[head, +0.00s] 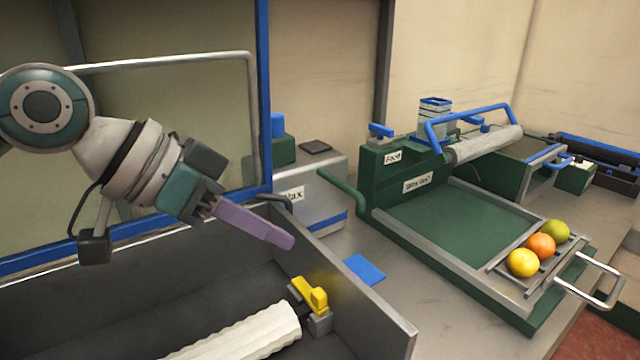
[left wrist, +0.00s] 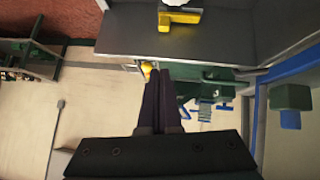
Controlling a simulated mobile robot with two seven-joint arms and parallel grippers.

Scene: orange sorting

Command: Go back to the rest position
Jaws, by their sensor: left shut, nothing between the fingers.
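My left gripper (head: 286,241) comes in from the left in the head view, above the dark trough (head: 120,300). Its purple fingers are together and hold nothing. They also show shut in the left wrist view (left wrist: 158,75). My right gripper is in neither view. A yellow, an orange and a green fruit lie in a row on the small rack (head: 497,264) at the right: the yellow one (head: 523,263), the orange one (head: 541,245) and the green one (head: 555,231). My left gripper is well away from them.
A white ribbed roller (head: 245,335) and a yellow latch (head: 312,294) sit in the trough below my gripper. A box labelled wax (head: 318,198) stands behind it. A blue-framed panel (head: 264,100) rises behind the arm. A green tray machine (head: 440,225) fills the right side.

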